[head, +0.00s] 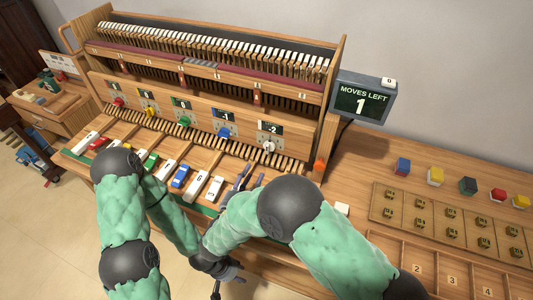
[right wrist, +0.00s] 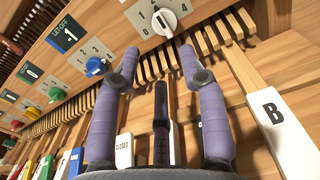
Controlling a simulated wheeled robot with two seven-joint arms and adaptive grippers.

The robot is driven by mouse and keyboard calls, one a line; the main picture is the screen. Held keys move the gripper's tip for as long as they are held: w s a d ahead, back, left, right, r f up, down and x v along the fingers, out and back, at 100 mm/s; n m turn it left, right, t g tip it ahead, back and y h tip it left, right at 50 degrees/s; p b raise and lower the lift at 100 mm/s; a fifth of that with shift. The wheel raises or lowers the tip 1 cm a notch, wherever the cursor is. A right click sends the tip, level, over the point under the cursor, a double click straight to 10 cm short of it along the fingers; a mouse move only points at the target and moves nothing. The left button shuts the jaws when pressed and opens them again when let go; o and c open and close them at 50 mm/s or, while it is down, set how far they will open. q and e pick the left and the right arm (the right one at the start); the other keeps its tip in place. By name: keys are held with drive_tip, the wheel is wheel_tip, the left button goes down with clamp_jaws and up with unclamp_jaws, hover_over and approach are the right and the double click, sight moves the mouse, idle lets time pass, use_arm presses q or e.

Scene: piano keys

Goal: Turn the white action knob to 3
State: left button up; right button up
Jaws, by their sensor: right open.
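The white knob (head: 268,146) is at the right end of the row of knobs on the wooden panel, under a display (head: 270,128) reading -2. In the right wrist view the white knob (right wrist: 165,20) is at the top, with numbers around it; I cannot tell which number it points to. My right gripper (right wrist: 158,58) is open and empty, its two purple fingers pointing toward the knob from below, apart from it. In the head view my right gripper (head: 241,180) is over the keys, below the knob. My left gripper (head: 216,288) is low at the bottom edge, partly hidden; its jaws are unclear.
Blue (head: 227,132), green, yellow and red knobs sit left of the white one. A screen (head: 362,102) reads MOVES LEFT 1. Keys with coloured and white blocks lie in front. Coloured blocks and a slotted tray (head: 378,213) stand at right.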

sight(268, 148)
drive_tip(key=shift+w+d+f, duration=0.15)
drive_tip(key=shift+w+f, duration=0.05)
drive_tip(key=shift+w, duration=0.2)
drive_tip(key=b+x, duration=0.2)
drive_tip(key=x, duration=0.8)
drive_tip(key=shift+r, duration=0.1)
drive_tip(key=shift+c, duration=0.2)
clamp_jaws()
